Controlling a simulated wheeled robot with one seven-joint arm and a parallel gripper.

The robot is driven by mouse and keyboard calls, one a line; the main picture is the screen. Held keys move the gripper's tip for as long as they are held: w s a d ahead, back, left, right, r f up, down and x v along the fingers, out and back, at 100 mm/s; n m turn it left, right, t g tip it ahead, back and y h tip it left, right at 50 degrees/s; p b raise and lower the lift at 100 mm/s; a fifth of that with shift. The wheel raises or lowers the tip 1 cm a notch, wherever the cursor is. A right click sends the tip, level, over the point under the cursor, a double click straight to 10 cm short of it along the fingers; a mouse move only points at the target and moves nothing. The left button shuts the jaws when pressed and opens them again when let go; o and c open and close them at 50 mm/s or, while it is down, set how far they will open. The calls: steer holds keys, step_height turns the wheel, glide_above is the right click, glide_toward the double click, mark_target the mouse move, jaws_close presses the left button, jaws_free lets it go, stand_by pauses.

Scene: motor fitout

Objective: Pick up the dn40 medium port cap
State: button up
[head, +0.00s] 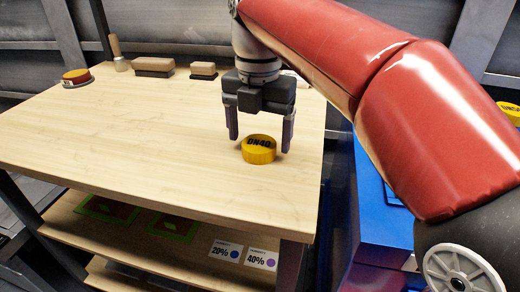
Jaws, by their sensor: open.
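The DN40 port cap (259,150) is a round yellow cap with dark "DN40" lettering. It lies flat on the wooden table top, right of the middle. My gripper (260,138) points down over it with its two dark fingers apart and nothing held between them. The fingertips appear just above or behind the cap, one toward each side of it. I cannot tell the exact height of the fingertips over the table.
A red and yellow round item (76,77) sits at the table's far left. A brush (119,55) and two brown blocks (153,67) (203,70) stand along the back. A blue cabinet (372,215) is right of the table. The table's middle and left are clear.

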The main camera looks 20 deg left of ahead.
steer(key=shift+f, duration=0.6)
